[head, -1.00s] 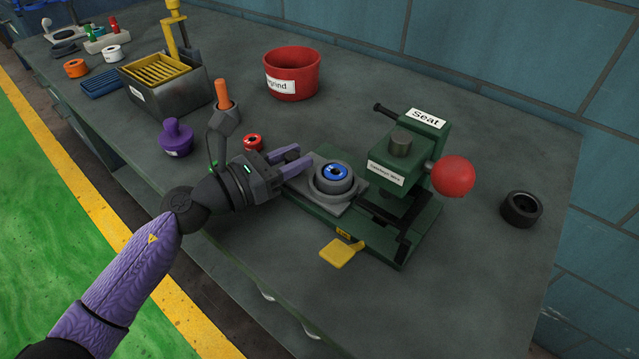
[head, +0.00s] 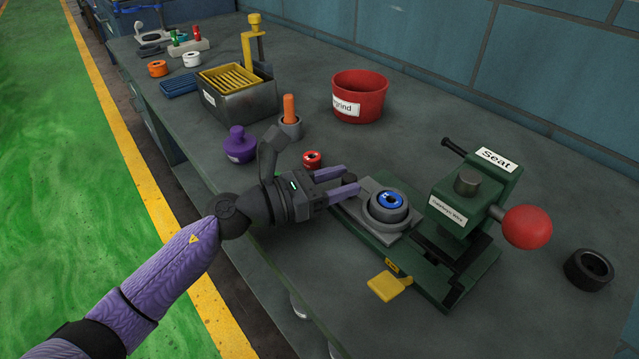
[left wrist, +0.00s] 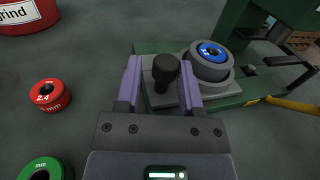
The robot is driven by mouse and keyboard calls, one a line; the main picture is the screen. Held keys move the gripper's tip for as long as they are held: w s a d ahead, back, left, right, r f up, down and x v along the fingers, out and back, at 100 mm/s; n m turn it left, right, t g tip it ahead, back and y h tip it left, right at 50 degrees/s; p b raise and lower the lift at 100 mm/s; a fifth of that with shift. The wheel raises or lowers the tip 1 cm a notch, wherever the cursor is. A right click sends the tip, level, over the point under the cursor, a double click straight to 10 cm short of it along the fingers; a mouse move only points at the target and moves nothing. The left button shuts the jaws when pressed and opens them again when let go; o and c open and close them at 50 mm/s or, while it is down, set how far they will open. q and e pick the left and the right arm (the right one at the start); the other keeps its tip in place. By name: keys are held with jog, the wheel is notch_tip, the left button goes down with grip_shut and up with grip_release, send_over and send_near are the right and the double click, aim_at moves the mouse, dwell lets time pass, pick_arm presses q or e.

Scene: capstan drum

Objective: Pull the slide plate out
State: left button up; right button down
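The grey slide plate (head: 352,208) lies on the green base of the press marked "Seat" (head: 492,158). It stands out on the press's left side and carries a round grey holder (head: 388,217) with a blue-topped piece (head: 391,200) in it. In the left wrist view, a black knob (left wrist: 166,72) stands up at the plate's near end. My left gripper (head: 351,180) is at that end, its fingers open on either side of the knob. In the head view the fingers hide the knob. My right gripper is not in view.
A red-balled lever (head: 527,227) is on the press's right. A small red ring (head: 312,160), purple knobbed piece (head: 240,145) and red bin (head: 359,97) stand nearby. A black ring (head: 588,270) lies far right.

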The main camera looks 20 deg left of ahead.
pick_arm(q)
jog(key=v, duration=0.8)
jog(key=shift+a, duration=0.1)
jog(key=shift+s+a, duration=0.15)
jog(key=shift+a, duration=0.05)
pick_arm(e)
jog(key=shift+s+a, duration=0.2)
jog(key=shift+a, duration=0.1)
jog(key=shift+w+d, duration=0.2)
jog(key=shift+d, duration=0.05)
